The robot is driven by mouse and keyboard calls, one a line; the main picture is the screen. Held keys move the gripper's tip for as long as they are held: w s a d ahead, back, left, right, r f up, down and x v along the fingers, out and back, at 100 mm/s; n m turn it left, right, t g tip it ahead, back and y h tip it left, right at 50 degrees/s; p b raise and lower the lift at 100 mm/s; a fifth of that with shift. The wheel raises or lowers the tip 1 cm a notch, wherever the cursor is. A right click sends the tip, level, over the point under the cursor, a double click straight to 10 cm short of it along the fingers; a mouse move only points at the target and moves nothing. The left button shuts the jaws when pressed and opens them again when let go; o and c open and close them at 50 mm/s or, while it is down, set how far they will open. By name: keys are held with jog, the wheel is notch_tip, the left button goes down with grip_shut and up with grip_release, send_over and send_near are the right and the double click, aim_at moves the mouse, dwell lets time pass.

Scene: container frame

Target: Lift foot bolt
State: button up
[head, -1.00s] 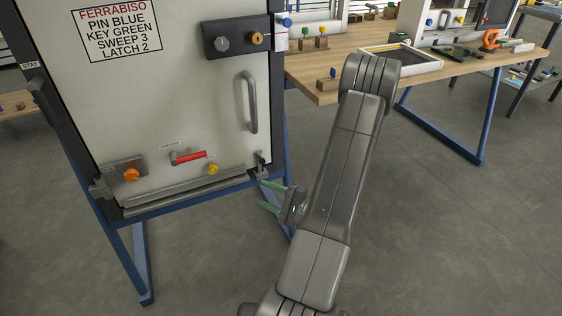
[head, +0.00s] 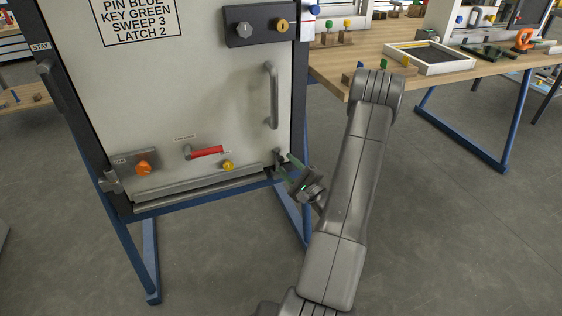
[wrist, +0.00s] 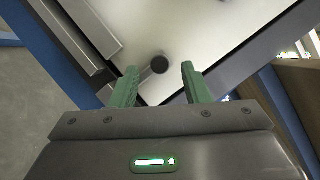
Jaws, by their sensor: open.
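The foot bolt (head: 278,157) is a small dark fitting at the lower right corner of the pale door (head: 210,90). In the wrist view its dark round knob (wrist: 159,64) shows between and beyond my fingertips. My gripper (head: 287,166) is at that corner, its green fingers pointing at the bolt. In the wrist view my gripper (wrist: 158,75) is open, with one finger on each side of the knob and nothing held. I cannot tell whether the fingers touch the bolt. The bolt's lower part is hidden in the head view.
A grey sill bar (head: 200,185) runs along the door's bottom. A red lever (head: 207,152), yellow knob (head: 228,166) and orange knob (head: 144,167) sit left of the bolt. A vertical handle (head: 271,95) is above. A wooden workbench (head: 400,65) stands at right.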

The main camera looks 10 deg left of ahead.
aim_at(282, 161)
jog(key=shift+x, duration=1.95)
grip_shut()
